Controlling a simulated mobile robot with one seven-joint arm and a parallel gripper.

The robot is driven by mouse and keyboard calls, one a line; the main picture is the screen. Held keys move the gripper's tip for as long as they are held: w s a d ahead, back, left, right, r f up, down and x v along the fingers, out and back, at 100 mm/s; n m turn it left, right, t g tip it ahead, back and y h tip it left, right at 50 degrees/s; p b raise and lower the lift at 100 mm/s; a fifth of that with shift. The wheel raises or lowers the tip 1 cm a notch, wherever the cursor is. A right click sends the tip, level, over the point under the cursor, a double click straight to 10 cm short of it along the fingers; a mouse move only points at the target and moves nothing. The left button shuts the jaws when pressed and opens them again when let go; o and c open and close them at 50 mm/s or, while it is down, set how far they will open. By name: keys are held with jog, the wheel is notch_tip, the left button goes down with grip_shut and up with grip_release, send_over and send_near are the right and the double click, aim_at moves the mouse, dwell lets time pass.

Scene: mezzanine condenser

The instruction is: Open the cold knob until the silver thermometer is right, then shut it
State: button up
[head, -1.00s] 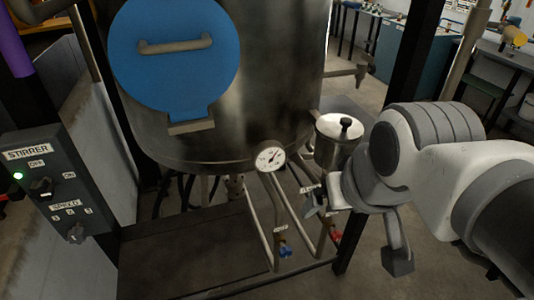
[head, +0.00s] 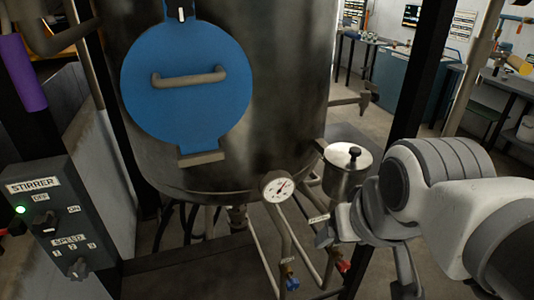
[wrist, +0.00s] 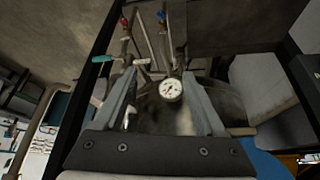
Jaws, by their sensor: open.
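The round dial thermometer (head: 277,186) has a white face and silver rim and sits low on the steel tank's front. Its needle points to the upper right; the scale is too small to read. It also shows in the wrist view (wrist: 171,89). The blue knob (head: 291,282), apparently the cold one, is on a pipe below the tank, and also in the wrist view (wrist: 161,16). A red knob (head: 344,266) is to its right. My gripper (head: 322,234) is open and empty, above and apart from both knobs. Its fingers frame the dial in the wrist view.
A steel tank (head: 285,90) with a blue hatch (head: 187,115) fills the middle. A lidded silver pot (head: 347,172) stands close beside my gripper. A black frame post (head: 410,90) rises behind my arm. The stirrer panel (head: 50,215) is at left, its green light lit.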

jog(key=w+f+m+b, duration=0.1)
jog(key=w+f+b, duration=0.1)
jog(key=w, duration=0.1)
jog(key=w+f+m+g+b, duration=0.1)
jog(key=w+f+m+b, duration=0.1)
jog(key=w+f, duration=0.1)
jog(key=w+f+m+g+b, duration=0.1)
jog(key=w+f, duration=0.2)
jog(key=w, duration=0.1)
jog(key=shift+w+d+f+m+b, duration=0.15)
jog(key=shift+w+f+m+b, duration=0.15)
jog(key=shift+m+b, duration=0.1)
jog(key=shift+c, duration=0.6)
jog(key=m+g+b, duration=0.4)
jog(key=m+b, duration=0.6)
send_over(296, 281)
notch_tip(296, 281, down, 34)
notch_tip(296, 281, down, 17)
jog(key=b, duration=0.5)
jog(key=shift+w, duration=0.1)
grip_shut()
